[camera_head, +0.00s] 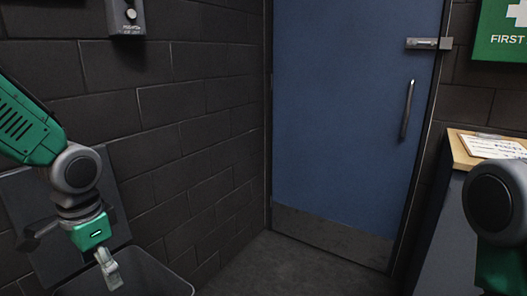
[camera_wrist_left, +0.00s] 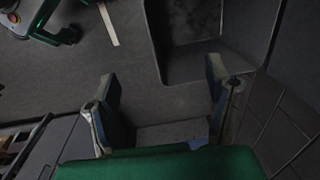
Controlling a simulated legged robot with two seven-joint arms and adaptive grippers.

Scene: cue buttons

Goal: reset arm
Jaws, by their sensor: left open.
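My left arm comes in from the left in the head view, with its gripper (camera_head: 110,270) hanging down over the near edge of a dark open bin. In the left wrist view my left gripper (camera_wrist_left: 163,92) has its two fingers spread wide apart with nothing between them. Grey floor shows below the fingers. At the right edge of the head view a dark rounded joint and a green link of my right arm show. The right gripper is out of view.
The dark bin (camera_head: 160,280) stands at the lower left by the brick wall. A closed blue door (camera_head: 340,100) with a metal handle (camera_head: 407,110) is ahead. A counter with a clipboard (camera_head: 492,147) is at the right. A button box (camera_head: 126,14) hangs on the left wall. Floor before the door is clear.

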